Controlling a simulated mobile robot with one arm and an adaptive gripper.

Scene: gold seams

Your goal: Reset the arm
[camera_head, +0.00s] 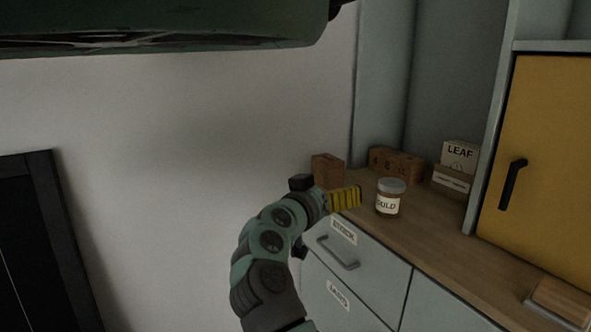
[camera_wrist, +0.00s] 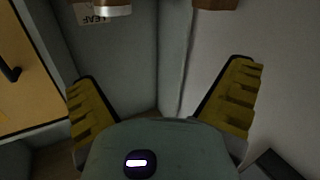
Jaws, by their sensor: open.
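My arm reaches up from the bottom of the head view. My gripper (camera_head: 345,198), with yellow ribbed fingers, is over the near left end of the wooden counter (camera_head: 432,227), left of a lidded glass jar (camera_head: 390,198) whose label reads about "OULD". In the wrist view my gripper (camera_wrist: 165,105) shows its two yellow fingers spread wide apart. Nothing is between them. In the head view the fingers overlap, and the gap between them is hidden.
Wooden blocks (camera_head: 396,164) and a box marked "LEAF" (camera_head: 459,155) stand at the counter's back. A yellow cabinet door (camera_head: 545,150) with a black handle is at the right. Drawers (camera_head: 340,255) lie below the counter. A dark panel (camera_head: 40,240) stands at the left wall.

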